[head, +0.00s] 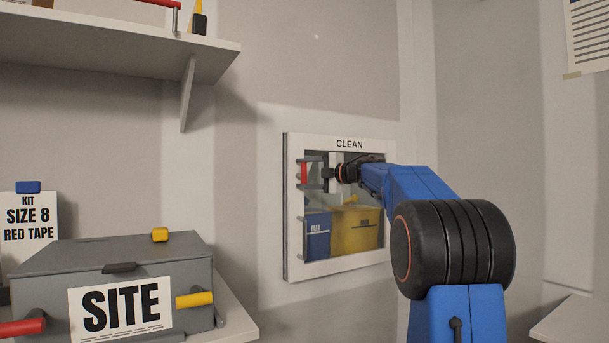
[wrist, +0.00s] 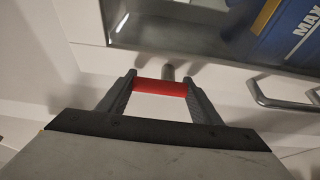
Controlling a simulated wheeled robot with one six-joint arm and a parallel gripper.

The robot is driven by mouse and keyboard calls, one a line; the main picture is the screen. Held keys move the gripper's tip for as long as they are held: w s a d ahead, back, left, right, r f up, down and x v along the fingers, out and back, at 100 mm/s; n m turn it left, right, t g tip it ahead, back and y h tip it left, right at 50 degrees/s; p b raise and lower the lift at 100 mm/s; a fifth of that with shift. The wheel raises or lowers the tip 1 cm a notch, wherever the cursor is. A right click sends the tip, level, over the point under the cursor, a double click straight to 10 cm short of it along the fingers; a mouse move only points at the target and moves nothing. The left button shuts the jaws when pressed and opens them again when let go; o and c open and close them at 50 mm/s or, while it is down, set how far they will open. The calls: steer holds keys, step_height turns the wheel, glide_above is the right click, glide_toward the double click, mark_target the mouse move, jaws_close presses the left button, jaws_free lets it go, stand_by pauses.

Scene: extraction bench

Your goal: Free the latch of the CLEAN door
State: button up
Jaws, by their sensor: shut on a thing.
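The CLEAN door (head: 349,145) is a white-framed window panel on the wall, with its pane showing bins behind it. Its red latch (head: 304,173) is on the left side of the frame, and it also shows in the wrist view (wrist: 160,87) as a short red bar. My gripper (head: 309,173) reaches the latch from the right. In the wrist view its two grey fingers (wrist: 160,86) close on the two ends of the red bar. A small grey post (wrist: 168,73) shows just beyond the bar. Whether the latch is free cannot be told.
A grey pull handle (head: 304,236) is below the latch on the door frame. Blue (head: 317,235) and yellow (head: 356,230) bins stand behind the pane. A grey SITE box (head: 200,255) is at lower left, under a wall shelf (head: 110,45).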

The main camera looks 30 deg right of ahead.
stand_by(0.4)
steer(key=o, duration=1.1)
steer(key=shift+c, duration=0.2)
steer(key=shift+s, duration=0.1)
steer(key=v, duration=1.7)
